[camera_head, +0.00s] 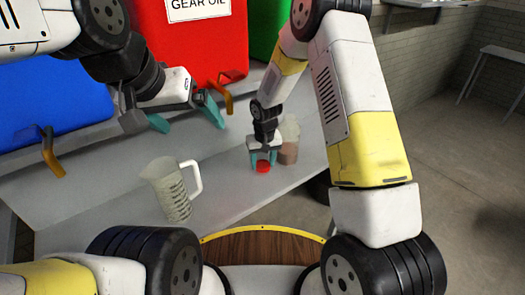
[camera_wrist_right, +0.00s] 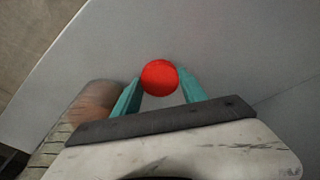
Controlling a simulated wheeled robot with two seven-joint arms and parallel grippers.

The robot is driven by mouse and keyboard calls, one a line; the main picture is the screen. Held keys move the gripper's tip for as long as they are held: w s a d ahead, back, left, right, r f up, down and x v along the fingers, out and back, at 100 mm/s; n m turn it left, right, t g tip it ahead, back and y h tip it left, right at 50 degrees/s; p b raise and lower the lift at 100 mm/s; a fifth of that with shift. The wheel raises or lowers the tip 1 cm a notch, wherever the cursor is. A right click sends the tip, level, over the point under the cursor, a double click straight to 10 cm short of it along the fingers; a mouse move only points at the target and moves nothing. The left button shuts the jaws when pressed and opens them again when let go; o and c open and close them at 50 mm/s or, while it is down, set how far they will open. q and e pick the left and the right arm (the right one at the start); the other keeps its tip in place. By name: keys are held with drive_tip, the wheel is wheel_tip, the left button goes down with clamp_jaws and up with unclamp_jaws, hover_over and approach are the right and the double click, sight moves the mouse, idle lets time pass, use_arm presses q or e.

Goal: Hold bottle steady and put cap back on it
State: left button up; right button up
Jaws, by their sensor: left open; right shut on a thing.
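The red cap (camera_head: 263,166) is between the teal fingers of my right gripper (camera_head: 264,160), which is shut on it. The right wrist view shows the cap (camera_wrist_right: 160,77) at the fingertips of this gripper (camera_wrist_right: 161,84). I cannot tell whether the cap touches the grey surface. The bottle (camera_head: 289,152), pale above and brownish below, stands upright just right of and behind the right gripper, partly hidden by it. In the right wrist view the bottle (camera_wrist_right: 93,110) is left of the fingers, partly covered by the gripper body. My left gripper (camera_head: 186,116) is open and empty, above the surface, left of the bottle.
A translucent measuring jug (camera_head: 170,188) stands on the grey bench (camera_head: 225,190) at front left. Large blue (camera_head: 50,108), red (camera_head: 190,45) and green (camera_head: 265,28) containers line the back, with orange tap handles (camera_head: 226,100) in front. Bench space between jug and cap is clear.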

sight(262, 164)
drive_tip(key=shift+r, duration=0.15)
drive_tip(key=shift+r, duration=0.25)
drive_tip(key=r, duration=0.3)
drive_tip(key=shift+s, duration=0.2)
drive_tip(key=s+d+r, duration=0.1)
drive_tip(key=s+d, duration=0.1)
drive_tip(key=s, duration=1.3)
drive_tip(key=shift+s+d, duration=0.2)
drive_tip(key=shift+d, duration=0.15)
drive_tip(key=shift+r, duration=0.1)
